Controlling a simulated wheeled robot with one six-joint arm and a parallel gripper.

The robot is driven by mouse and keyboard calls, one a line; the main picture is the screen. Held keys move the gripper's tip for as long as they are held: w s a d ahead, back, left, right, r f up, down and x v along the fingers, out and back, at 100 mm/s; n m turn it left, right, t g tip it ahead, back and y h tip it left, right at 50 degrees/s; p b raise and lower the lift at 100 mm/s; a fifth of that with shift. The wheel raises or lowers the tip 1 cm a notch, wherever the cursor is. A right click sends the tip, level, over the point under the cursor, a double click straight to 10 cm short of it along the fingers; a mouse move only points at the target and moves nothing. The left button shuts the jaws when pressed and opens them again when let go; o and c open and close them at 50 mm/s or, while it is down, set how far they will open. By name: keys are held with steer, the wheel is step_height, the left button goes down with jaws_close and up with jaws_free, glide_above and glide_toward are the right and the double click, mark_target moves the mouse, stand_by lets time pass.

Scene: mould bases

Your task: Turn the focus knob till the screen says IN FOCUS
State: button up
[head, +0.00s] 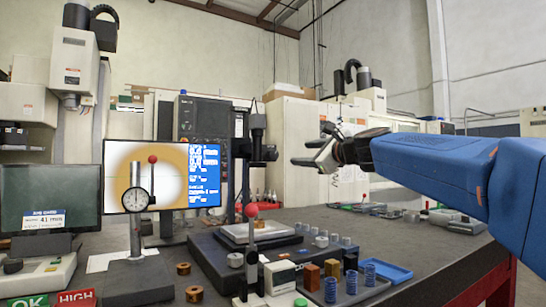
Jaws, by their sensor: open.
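The screen (125,160) at the left shows a blurred orange ring around a pale centre, with a blue text panel at its right side. The panel's text is too small to read. A black camera stand (246,170) rises beside the screen, with a dark round part (268,153) that may be the focus knob. My gripper (303,152) is open and empty, its fingers pointing left towards the stand from the right. In the picture a gap lies between the fingertips and the stand. The arm reaches in from the right edge.
A dial gauge (137,200) on a post stands before the screen. A red ball-topped lever (251,211) stands in front of the camera stand. Blocks and blue coil springs (330,290) crowd the front, near a blue tray (388,271). The dark table (420,247) is clearer at right.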

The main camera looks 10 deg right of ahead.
mark_target(274, 155)
steer(key=x, duration=1.7)
steer(key=shift+f, duration=0.1)
